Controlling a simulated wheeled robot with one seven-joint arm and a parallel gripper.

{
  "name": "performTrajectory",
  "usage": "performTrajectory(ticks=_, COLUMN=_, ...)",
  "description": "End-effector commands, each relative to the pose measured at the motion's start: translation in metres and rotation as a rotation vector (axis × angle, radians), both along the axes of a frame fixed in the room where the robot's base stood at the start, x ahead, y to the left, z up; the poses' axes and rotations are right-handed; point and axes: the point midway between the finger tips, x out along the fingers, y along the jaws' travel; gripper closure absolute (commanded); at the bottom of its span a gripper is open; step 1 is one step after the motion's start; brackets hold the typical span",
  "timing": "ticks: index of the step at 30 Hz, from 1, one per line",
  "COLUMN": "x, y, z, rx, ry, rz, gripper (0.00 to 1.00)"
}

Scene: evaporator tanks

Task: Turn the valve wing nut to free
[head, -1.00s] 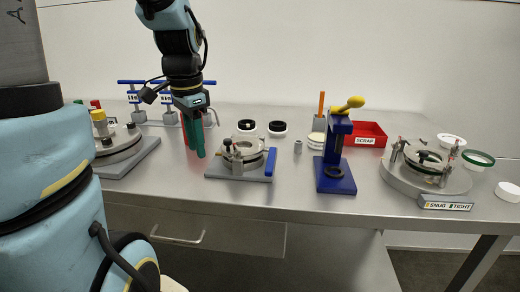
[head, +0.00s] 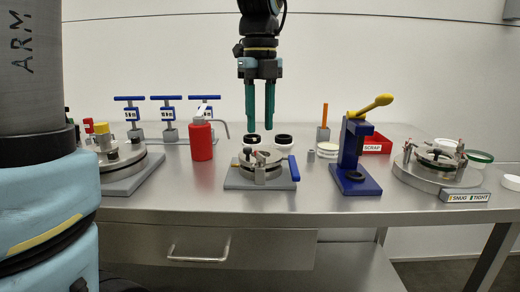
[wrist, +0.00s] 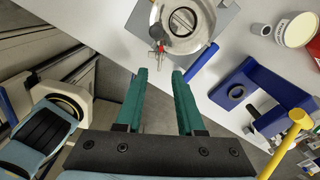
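A round metal tank (head: 262,158) sits on a grey base plate (head: 240,183) in the middle of the table, with small dark clamps and posts around it. In the wrist view the tank (wrist: 184,22) is at the top, with a small metal fitting with a red part (wrist: 160,45) at its near left edge. I cannot tell for sure which small part is the valve wing nut. My gripper (head: 260,122) points down above the tank, its green fingers apart and empty. In the wrist view the gap between its fingertips (wrist: 159,73) is just below that fitting.
A blue handle (head: 293,168) lies at the base plate's right side. A blue press (head: 352,160) with a yellow lever stands right; a red bottle (head: 201,142) stands left. Further right are a red scrap bin (head: 377,148) and another round fixture (head: 432,165).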

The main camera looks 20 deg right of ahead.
Motion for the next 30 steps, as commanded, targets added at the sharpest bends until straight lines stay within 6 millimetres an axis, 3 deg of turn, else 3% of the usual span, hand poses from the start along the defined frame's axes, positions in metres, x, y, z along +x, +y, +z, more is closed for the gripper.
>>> performTrajectory(ticks=3, x=-0.001, y=0.001, z=-0.024, rx=0.003, ry=0.004, rz=0.001, gripper=0.62)
performTrajectory(ticks=9, x=0.000, y=0.001, z=-0.053, rx=0.002, ry=0.001, rz=0.002, gripper=0.62)
performTrajectory(ticks=15, x=0.000, y=0.001, z=-0.066, rx=0.001, ry=0.001, rz=0.002, gripper=0.62)
performTrajectory(ticks=23, x=0.000, y=0.000, z=-0.066, rx=0.000, ry=0.000, rz=0.003, gripper=0.62)
performTrajectory(ticks=30, x=0.000, y=0.000, z=-0.066, rx=0.000, ry=0.000, rz=0.003, gripper=0.88)
